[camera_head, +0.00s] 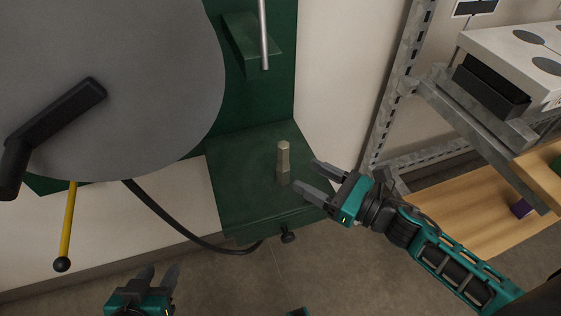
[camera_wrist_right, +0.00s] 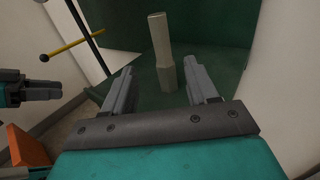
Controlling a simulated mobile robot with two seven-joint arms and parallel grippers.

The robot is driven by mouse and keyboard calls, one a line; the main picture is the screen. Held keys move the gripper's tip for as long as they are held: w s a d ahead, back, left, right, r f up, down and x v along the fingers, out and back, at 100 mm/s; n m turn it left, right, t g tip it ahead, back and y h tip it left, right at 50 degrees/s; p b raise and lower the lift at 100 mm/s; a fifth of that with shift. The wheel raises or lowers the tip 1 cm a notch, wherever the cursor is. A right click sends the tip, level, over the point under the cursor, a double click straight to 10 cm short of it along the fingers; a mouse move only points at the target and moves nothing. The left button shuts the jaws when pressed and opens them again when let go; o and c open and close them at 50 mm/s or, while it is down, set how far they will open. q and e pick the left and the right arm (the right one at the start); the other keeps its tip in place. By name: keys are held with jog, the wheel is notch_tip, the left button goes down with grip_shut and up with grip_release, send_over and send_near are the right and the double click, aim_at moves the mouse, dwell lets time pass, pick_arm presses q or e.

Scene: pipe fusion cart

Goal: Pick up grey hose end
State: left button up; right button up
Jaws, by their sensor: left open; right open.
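The grey hose end (camera_head: 283,163) stands upright on the green ledge of the cart (camera_head: 232,205). It is a pale grey-beige post with a wider lower part. My right gripper (camera_head: 305,178) is open, with its fingertips just to the right of the hose end. In the right wrist view the hose end (camera_wrist_right: 161,52) stands ahead of and between the two open fingers (camera_wrist_right: 166,85), and its foot is visible. I cannot tell whether a finger touches it. My left gripper (camera_head: 160,273) is open and empty at the bottom left, well away from it.
A large grey disc (camera_head: 150,75) with a black handle (camera_head: 60,120) fills the upper left. A yellow lever (camera_head: 68,225) hangs below it. A black cable (camera_head: 180,228) runs to the ledge's front. A metal rod (camera_head: 264,35) hangs above the ledge. Metal shelving (camera_head: 470,125) stands at the right.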

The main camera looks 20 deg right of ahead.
aim_at(283, 165)
jog(key=x, duration=1)
jog(key=shift+w+d, duration=0.1)
jog(key=shift+d, duration=0.1)
jog(key=shift+c, duration=0.3)
grip_shut()
